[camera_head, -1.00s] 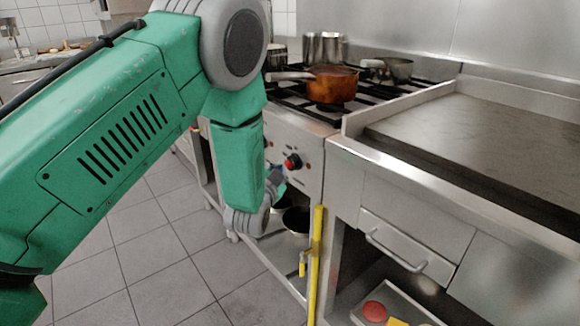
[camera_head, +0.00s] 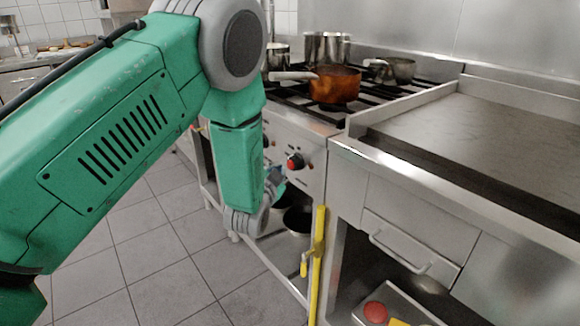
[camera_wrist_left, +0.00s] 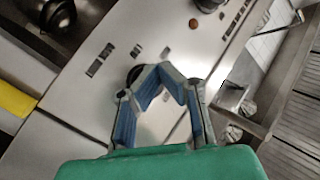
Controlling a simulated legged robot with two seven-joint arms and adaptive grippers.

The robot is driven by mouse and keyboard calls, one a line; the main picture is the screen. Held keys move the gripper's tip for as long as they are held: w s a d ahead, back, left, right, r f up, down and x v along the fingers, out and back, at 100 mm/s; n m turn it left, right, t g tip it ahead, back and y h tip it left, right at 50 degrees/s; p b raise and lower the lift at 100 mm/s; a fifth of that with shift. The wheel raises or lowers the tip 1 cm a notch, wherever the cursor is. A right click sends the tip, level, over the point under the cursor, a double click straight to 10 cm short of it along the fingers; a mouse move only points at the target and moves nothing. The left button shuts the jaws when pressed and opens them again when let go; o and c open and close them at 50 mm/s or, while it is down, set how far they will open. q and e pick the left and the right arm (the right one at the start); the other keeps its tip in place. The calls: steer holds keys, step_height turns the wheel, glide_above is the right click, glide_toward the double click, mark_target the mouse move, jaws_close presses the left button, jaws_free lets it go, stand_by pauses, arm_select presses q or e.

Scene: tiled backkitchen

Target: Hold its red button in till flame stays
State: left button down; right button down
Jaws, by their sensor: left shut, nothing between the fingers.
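The red button (camera_head: 294,161), a red cap on a dark round body, sits on the steel front panel of the stove (camera_head: 318,150). My left gripper (camera_head: 279,177) is shut and empty, just below and left of the button in the head view. I cannot tell whether it touches the button. In the wrist view my left gripper's blue-padded fingers (camera_wrist_left: 162,70) come together over the panel. A dark round knob (camera_wrist_left: 134,76) shows partly behind them. No red shows there. I see no flame under the pans. My right gripper is not in view.
A copper pan (camera_head: 334,86) and steel pots (camera_head: 327,48) stand on the burners. A yellow pipe with a valve handle (camera_head: 318,255) runs down beside the stove. A flat griddle counter (camera_head: 480,140) with a drawer is at right. Tiled floor (camera_head: 170,285) is open at left.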

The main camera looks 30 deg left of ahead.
arm_select(q)
steer(key=shift+w+a, duration=0.15)
steer(key=shift+w+d, duration=0.2)
steer(key=shift+d, duration=0.05)
steer(key=shift+d+r, duration=0.1)
steer(key=shift+w, duration=0.2)
stand_by(0.3)
steer(key=shift+w, duration=0.15)
stand_by(3.8)
steer(key=shift+s+a+p, duration=0.2)
steer(key=shift+s+p, duration=0.15)
steer(key=shift+s, duration=0.4)
